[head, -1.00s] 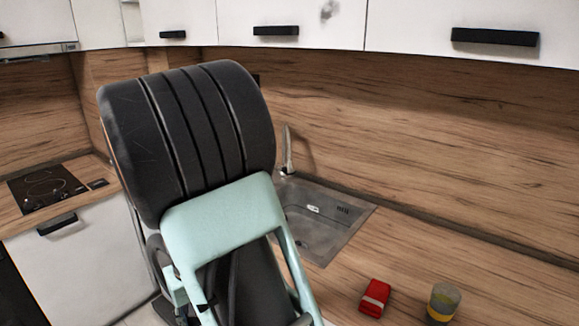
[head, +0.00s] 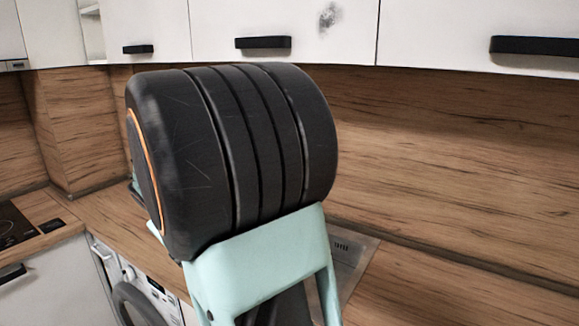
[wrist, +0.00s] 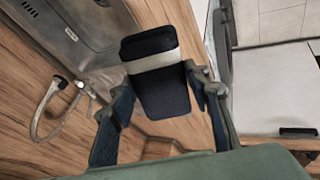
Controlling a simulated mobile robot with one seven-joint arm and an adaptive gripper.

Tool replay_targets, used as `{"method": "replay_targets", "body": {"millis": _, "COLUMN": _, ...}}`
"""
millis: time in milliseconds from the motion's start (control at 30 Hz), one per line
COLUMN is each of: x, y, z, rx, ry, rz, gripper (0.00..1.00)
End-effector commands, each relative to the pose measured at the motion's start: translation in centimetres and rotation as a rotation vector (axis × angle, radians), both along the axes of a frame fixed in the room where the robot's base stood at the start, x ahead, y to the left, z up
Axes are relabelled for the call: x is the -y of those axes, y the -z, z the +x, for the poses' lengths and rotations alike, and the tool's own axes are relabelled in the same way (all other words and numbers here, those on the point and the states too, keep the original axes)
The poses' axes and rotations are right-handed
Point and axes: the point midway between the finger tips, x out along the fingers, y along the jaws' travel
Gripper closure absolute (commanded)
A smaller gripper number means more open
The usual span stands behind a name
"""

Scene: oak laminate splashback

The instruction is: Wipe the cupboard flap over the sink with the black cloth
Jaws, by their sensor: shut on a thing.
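My gripper (wrist: 158,95) shows in the wrist view, its fingers shut on the black cloth (wrist: 162,96), a dark folded pad with a pale band across it. In the head view my arm hides the gripper and cloth. The white cupboard flap (head: 222,20) over the sink is at the top of the head view, with a grey smudge (head: 329,17) right of its black handle (head: 262,42). The sink (head: 346,255) is mostly hidden behind my arm; it also shows at upper left in the wrist view (wrist: 88,22), apart from the cloth.
The tap (wrist: 46,112) stands up at the sink, left of my gripper in the wrist view. More cupboards (head: 440,25) with protruding black handles flank the flap. A hob (head: 14,224) and a washing machine (head: 140,292) are at left. The wood splashback (head: 450,140) is bare.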

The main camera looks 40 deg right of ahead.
Motion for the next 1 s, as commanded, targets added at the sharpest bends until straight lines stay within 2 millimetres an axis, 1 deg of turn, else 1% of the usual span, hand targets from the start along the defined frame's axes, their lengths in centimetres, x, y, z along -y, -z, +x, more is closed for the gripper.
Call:
{"method": "replay_targets", "body": {"millis": 33, "x": 1.6, "y": -1.9, "z": 0.7, "rx": 0.046, "ry": 0.003, "rz": -0.048, "gripper": 0.84}}
{"method": "replay_targets", "body": {"millis": 167, "x": 5.4, "y": -6.9, "z": 1.9, "rx": 0.151, "ry": 0.020, "rz": -0.176, "gripper": 0.84}}
{"method": "replay_targets", "body": {"millis": 200, "x": 6.5, "y": -8.5, "z": 2.1, "rx": 0.184, "ry": 0.027, "rz": -0.214, "gripper": 0.84}}
{"method": "replay_targets", "body": {"millis": 267, "x": 8.3, "y": -11.1, "z": 2.4, "rx": 0.231, "ry": 0.043, "rz": -0.276, "gripper": 0.84}}
{"method": "replay_targets", "body": {"millis": 300, "x": 9.4, "y": -12.9, "z": 2.5, "rx": 0.264, "ry": 0.055, "rz": -0.319, "gripper": 0.84}}
{"method": "replay_targets", "body": {"millis": 367, "x": 11.3, "y": -16.0, "z": 2.4, "rx": 0.312, "ry": 0.079, "rz": -0.389, "gripper": 0.84}}
{"method": "replay_targets", "body": {"millis": 400, "x": 12.5, "y": -18.1, "z": 2.2, "rx": 0.341, "ry": 0.096, "rz": -0.433, "gripper": 0.84}}
{"method": "replay_targets", "body": {"millis": 467, "x": 14.1, "y": -21.2, "z": 1.9, "rx": 0.382, "ry": 0.122, "rz": -0.499, "gripper": 0.84}}
{"method": "replay_targets", "body": {"millis": 500, "x": 15.0, "y": -23.3, "z": 1.5, "rx": 0.404, "ry": 0.140, "rz": -0.541, "gripper": 0.84}}
{"method": "replay_targets", "body": {"millis": 567, "x": 16.4, "y": -26.5, "z": 0.8, "rx": 0.437, "ry": 0.168, "rz": -0.602, "gripper": 0.84}}
{"method": "replay_targets", "body": {"millis": 600, "x": 17.3, "y": -28.6, "z": 0.2, "rx": 0.455, "ry": 0.188, "rz": -0.642, "gripper": 0.84}}
{"method": "replay_targets", "body": {"millis": 667, "x": 18.4, "y": -31.8, "z": -0.8, "rx": 0.479, "ry": 0.217, "rz": -0.699, "gripper": 0.84}}
{"method": "replay_targets", "body": {"millis": 700, "x": 19.1, "y": -34.0, "z": -1.5, "rx": 0.491, "ry": 0.236, "rz": -0.737, "gripper": 0.84}}
{"method": "replay_targets", "body": {"millis": 767, "x": 19.9, "y": -37.1, "z": -2.8, "rx": 0.507, "ry": 0.265, "rz": -0.787, "gripper": 0.84}}
{"method": "replay_targets", "body": {"millis": 800, "x": 20.4, "y": -39.0, "z": -3.6, "rx": 0.514, "ry": 0.282, "rz": -0.818, "gripper": 0.84}}
{"method": "replay_targets", "body": {"millis": 900, "x": 21.1, "y": -43.3, "z": -5.8, "rx": 0.525, "ry": 0.323, "rz": -0.885, "gripper": 0.84}}
{"method": "replay_targets", "body": {"millis": 1000, "x": 21.5, "y": -46.5, "z": -7.7, "rx": 0.529, "ry": 0.352, "rz": -0.932, "gripper": 0.84}}
